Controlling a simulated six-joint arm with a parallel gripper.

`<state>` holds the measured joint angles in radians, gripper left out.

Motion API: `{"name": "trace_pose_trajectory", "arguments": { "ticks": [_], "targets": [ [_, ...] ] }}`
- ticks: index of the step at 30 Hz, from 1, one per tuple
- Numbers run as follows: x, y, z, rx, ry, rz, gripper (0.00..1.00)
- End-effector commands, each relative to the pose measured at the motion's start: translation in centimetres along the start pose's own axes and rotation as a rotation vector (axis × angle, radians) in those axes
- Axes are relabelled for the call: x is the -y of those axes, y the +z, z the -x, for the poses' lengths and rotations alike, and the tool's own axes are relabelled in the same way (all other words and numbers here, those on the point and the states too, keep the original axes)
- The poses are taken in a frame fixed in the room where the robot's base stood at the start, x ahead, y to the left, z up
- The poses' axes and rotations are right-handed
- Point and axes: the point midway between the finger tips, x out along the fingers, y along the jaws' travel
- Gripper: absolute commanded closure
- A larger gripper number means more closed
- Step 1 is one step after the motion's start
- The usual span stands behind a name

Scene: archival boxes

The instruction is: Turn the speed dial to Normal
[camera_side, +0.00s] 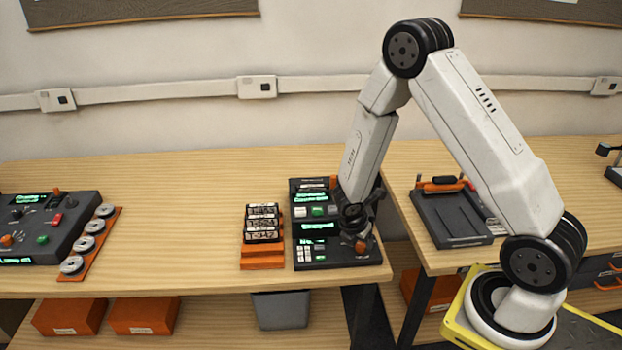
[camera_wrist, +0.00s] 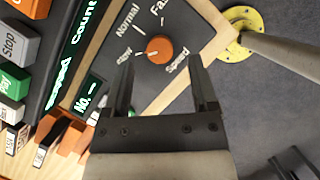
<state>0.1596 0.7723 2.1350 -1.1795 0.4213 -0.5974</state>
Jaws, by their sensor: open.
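The orange speed dial (camera_wrist: 159,49) sits on the dark control panel (camera_wrist: 150,85), with white labels Slow, Normal and Fast around it and Speed beside it. Which label the dial points to is too small to tell for sure. My gripper (camera_wrist: 161,62) is open, with one finger on each side of the dial's line in the wrist view. The dial shows just beyond the fingertips, with nothing gripped. In the side view my gripper (camera_side: 357,222) points down over the right part of the panel (camera_side: 318,258), close above the dial (camera_side: 360,246).
Green displays and several buttons (camera_wrist: 12,80) lie on the panel's left in the wrist view. An orange rack of counters (camera_side: 262,225) stands left of the panel. Another panel (camera_side: 45,225) and an orange strip of reels (camera_side: 88,245) are farther left. The table between is clear.

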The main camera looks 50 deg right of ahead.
Motion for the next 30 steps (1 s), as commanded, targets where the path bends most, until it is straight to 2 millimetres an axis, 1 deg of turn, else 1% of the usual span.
{"name": "trace_pose_trajectory", "arguments": {
  "ticks": [1, 3, 9, 21, 23, 24, 26, 27, 28, 29, 30],
  "targets": [
    [0.1, 0.0, -0.6, 0.0, -0.003, 0.0, 0.25],
    [0.0, 0.0, -1.2, 0.0, -0.002, 0.0, 0.25],
    [0.0, 0.0, -2.4, -0.001, -0.001, 0.0, 0.25],
    [0.0, 0.0, -2.7, -0.001, 0.0, -0.001, 0.25],
    [0.0, 0.0, -2.7, -0.001, 0.0, -0.001, 0.44],
    [0.0, 0.0, -2.7, -0.001, 0.0, -0.001, 0.57],
    [0.0, 0.0, -2.7, -0.001, 0.0, -0.001, 0.76],
    [0.0, 0.0, -2.7, -0.001, 0.0, -0.001, 0.88],
    [0.0, 0.0, -2.7, -0.001, 0.0, -0.001, 0.98],
    [0.0, 0.0, -2.7, -0.001, 0.0, -0.001, 1.0],
    [0.0, 0.0, -2.7, -0.001, 0.0, -0.001, 1.0]
  ]
}}
